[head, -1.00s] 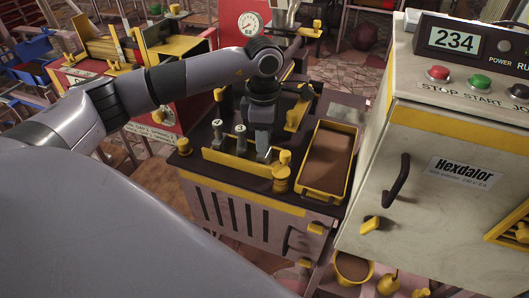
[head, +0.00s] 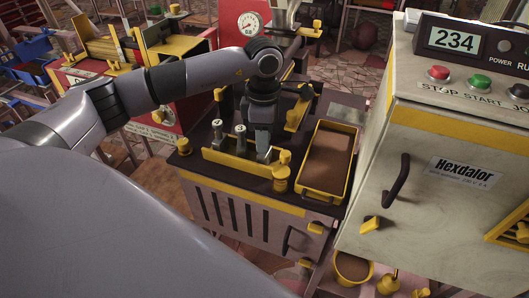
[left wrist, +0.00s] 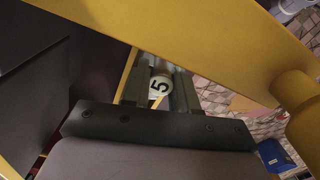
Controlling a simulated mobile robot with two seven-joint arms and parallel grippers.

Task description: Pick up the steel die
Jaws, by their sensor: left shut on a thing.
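My left gripper (head: 262,143) points down over the dark top of the cabinet, just behind a low yellow rail (head: 236,166). In the left wrist view its two fingers (left wrist: 160,90) are shut on a steel die (left wrist: 160,84), whose pale end face bears a black 5. In the head view the fingers mostly hide this die. Two other steel dies, one at the left (head: 217,131) and one nearer the gripper (head: 241,138), stand upright behind the rail. My right gripper is not in view.
A yellow-rimmed tray (head: 347,166) with brown contents sits right of the gripper. A yellow knobbed post (head: 281,172) stands close by at the rail's right end. The large Hexdalor machine (head: 440,180) rises at the right. A red machine with a dial (head: 249,24) stands behind.

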